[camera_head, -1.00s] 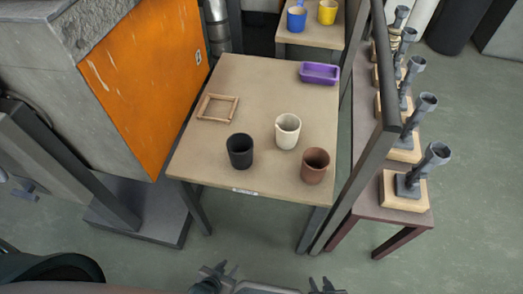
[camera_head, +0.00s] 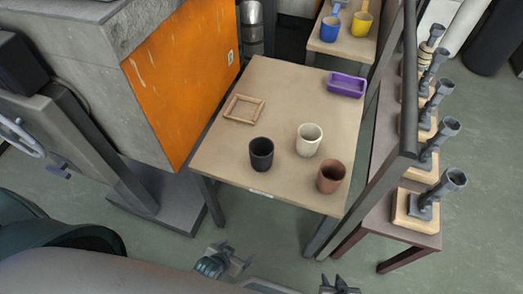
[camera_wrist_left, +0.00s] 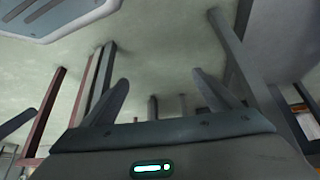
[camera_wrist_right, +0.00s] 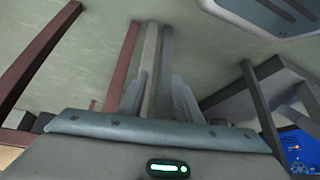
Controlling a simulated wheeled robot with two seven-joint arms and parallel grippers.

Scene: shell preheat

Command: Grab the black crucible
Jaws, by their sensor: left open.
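The black crucible (camera_head: 261,154) stands upright on the tan table (camera_head: 225,160) near its front edge in the head view. A cream crucible (camera_head: 309,140) and a brown crucible (camera_head: 331,176) stand to its right, apart from it. My left gripper (camera_head: 240,262) is low in front of the table, below and short of the black crucible. It is open and empty, with fingers wide apart in the left wrist view (camera_wrist_left: 160,98). My right gripper (camera_head: 340,284) is at the bottom edge of the head view. Its fingers are apart and empty in the right wrist view (camera_wrist_right: 160,95).
A wooden frame (camera_head: 244,109) and a purple tray (camera_head: 346,85) lie farther back on the table. An orange-faced block (camera_head: 185,75) stands left. Blue and yellow cups (camera_head: 330,28) stand behind.

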